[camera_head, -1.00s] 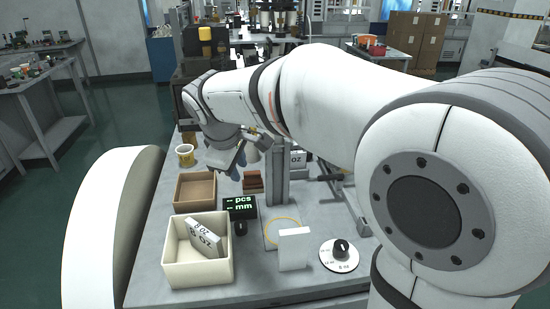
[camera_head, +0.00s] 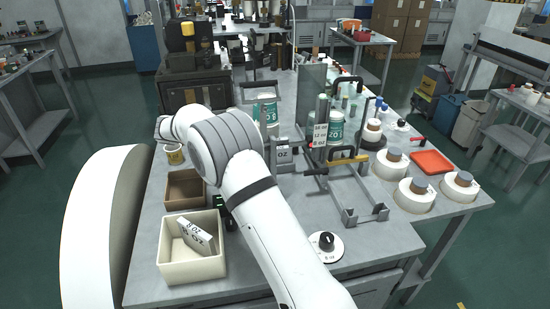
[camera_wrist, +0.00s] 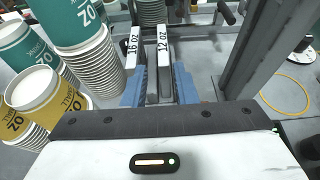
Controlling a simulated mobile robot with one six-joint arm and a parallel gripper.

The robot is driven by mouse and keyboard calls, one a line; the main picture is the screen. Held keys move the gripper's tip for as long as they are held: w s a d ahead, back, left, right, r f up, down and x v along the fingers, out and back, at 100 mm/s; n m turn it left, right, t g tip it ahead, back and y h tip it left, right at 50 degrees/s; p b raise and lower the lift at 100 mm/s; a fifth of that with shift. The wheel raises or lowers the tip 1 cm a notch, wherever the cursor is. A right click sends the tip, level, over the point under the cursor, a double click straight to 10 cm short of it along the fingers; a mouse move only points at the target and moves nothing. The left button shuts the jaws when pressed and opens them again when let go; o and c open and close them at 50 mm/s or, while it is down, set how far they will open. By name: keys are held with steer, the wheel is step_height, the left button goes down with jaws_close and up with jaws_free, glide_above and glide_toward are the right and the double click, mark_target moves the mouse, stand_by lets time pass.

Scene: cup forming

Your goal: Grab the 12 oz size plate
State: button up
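The 12 oz plate (camera_wrist: 163,52) stands upright in the wrist view, its white top edge labelled "12 OZ". A like plate marked 16 oz (camera_wrist: 132,48) stands just left of it. My gripper (camera_wrist: 160,86) has its two blue fingers apart, one on each side of the 12 oz plate's near part. A small gap shows on the right finger's side; contact on the left cannot be told. In the head view my own arm hides the gripper.
Green and yellow cup stacks (camera_wrist: 90,50) stand close on the left in the wrist view, and a grey post (camera_wrist: 255,45) on the right. In the head view, a cream box (camera_head: 166,262) holds labelled plates, with a brown box (camera_head: 170,195) behind it. A black-knobbed dial (camera_head: 326,246) is at the front.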

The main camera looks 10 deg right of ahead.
steer(key=x, duration=0.5)
steer(key=shift+d+p, duration=0.1)
steer(key=shift+p, duration=0.25)
steer(key=shift+s+p+x, duration=0.2)
steer(key=shift+p+x, duration=0.45)
steer(key=shift+x, duration=2.05)
steer(key=shift+f, duration=0.1)
steer(key=shift+c, duration=0.2)
jaws_close()
